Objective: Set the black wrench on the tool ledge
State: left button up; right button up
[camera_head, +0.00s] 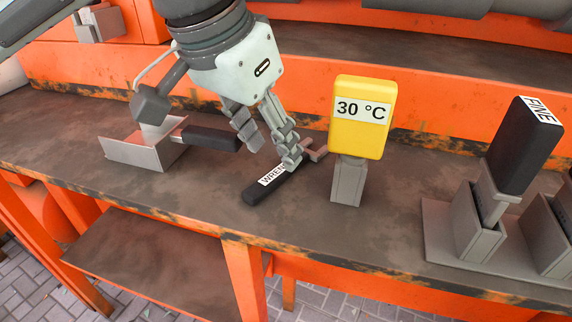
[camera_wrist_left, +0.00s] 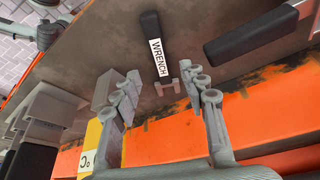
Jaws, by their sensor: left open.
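The black wrench (camera_head: 256,194), with a white WRENCH label and a small forked metal end, lies on the dark worktop below my left gripper (camera_head: 272,155). One finger hides part of its labelled end in the head view. My left gripper is open and empty, pointing down. In the left wrist view the wrench (camera_wrist_left: 151,28) lies beyond the fingertips (camera_wrist_left: 166,82), its forked end lined up with the gap between them. I cannot tell for sure which surface is the tool ledge. My right gripper is not in view.
A grey bracket (camera_head: 130,154) and a black-handled tool (camera_head: 208,138) are left of the wrench. A yellow 30 °C block (camera_head: 363,130) on a grey post stands close on the right. A grey holder (camera_head: 478,247) with a black FINE block (camera_head: 525,145) is farther right. The bench front edge is near.

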aim_at(279, 170)
pick_arm(q)
jog(key=x, duration=0.4)
jog(key=shift+w+d+f, duration=0.1)
jog(key=shift+w+f, duration=0.05)
jog(key=shift+f, duration=0.05)
grip_shut()
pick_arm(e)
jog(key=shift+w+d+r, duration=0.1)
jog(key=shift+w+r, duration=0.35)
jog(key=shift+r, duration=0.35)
